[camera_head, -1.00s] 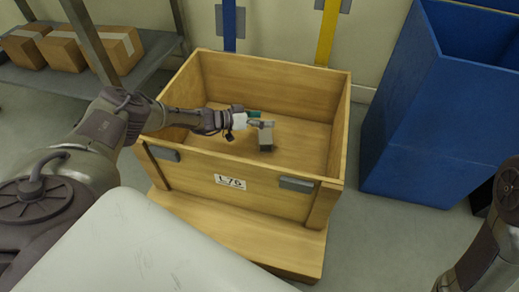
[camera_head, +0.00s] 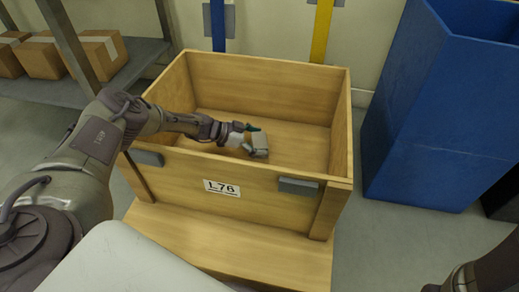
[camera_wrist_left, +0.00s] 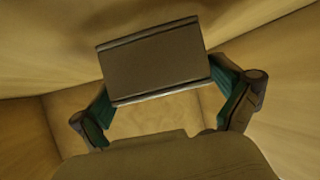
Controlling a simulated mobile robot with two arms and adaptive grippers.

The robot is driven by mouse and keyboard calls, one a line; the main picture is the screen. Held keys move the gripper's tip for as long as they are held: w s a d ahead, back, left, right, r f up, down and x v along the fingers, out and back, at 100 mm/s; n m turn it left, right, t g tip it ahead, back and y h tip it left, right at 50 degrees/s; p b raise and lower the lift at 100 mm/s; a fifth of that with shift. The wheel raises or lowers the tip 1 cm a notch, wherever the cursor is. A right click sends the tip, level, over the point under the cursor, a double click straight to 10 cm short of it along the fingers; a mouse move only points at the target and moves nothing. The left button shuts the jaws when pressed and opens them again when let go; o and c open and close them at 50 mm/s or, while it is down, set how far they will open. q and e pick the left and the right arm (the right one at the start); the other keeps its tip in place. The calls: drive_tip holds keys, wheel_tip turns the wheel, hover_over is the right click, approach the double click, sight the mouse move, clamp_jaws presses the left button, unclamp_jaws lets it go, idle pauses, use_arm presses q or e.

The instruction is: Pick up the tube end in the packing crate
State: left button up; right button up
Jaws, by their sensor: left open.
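The packing crate (camera_head: 262,190) is an open wooden box labelled L76, in the middle of the head view. A small grey block-like piece (camera_head: 260,150), which looks like the tube end, is inside it. In the left wrist view the piece (camera_wrist_left: 153,62) shows a flat grey-brown face with darker edges. My left gripper (camera_head: 255,139) reaches over the crate's left wall and is at the piece. In the wrist view its green-padded fingers (camera_wrist_left: 170,102) are spread to either side of the piece's near edge. My right gripper is out of view.
A tall blue bin (camera_head: 425,120) stands right of the crate. A grey shelf (camera_head: 100,82) with cardboard boxes (camera_head: 98,52) is at the left. The crate walls surround my left gripper. The crate floor (camera_head: 305,150) is bare right of the piece.

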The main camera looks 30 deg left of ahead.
use_arm(q)
drive_tip(key=shift+r, duration=0.1)
drive_tip(key=shift+c, duration=0.5)
drive_tip(key=c, duration=1.3)
drive_tip(key=shift+r, duration=0.1)
